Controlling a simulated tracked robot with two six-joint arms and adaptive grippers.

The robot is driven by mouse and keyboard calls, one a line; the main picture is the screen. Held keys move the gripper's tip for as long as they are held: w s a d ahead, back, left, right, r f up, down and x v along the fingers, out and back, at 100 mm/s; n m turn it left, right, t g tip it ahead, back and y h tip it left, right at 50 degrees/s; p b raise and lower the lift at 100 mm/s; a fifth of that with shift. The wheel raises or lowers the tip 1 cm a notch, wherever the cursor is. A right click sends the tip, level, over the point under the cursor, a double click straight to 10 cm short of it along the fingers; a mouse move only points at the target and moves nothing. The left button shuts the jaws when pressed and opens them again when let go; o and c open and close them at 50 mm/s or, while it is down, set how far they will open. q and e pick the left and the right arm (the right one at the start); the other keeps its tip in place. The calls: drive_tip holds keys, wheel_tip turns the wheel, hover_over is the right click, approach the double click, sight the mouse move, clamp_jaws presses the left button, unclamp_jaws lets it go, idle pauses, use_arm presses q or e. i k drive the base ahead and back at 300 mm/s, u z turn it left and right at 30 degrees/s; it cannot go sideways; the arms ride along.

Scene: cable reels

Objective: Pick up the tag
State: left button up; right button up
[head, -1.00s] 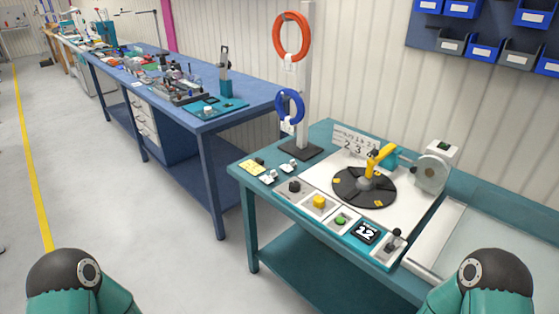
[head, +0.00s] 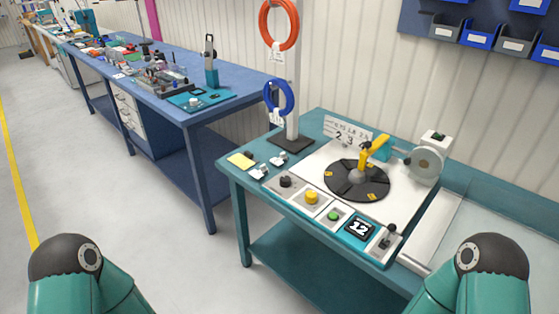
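A white tag (head: 276,117) hangs below the blue cable ring on the post at the left of the teal bench. Another white label (head: 274,57) shows under the orange ring, partly against the post. Small white pieces, one (head: 258,172) and another (head: 277,160), lie near the bench's left corner beside a yellow pad (head: 241,160); I cannot tell whether these are tags. Neither gripper is in view. Only upper parts of my two arms show at the bottom left and bottom right.
A blue bench (head: 235,85) stands behind left. The floor at left is clear.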

sight(278, 162)
drive_tip(key=u, duration=0.3)
drive_tip(key=i, duration=0.8)
drive_tip(key=u, duration=0.55)
drive_tip(key=i, duration=0.75)
drive_tip(key=z, duration=0.2)
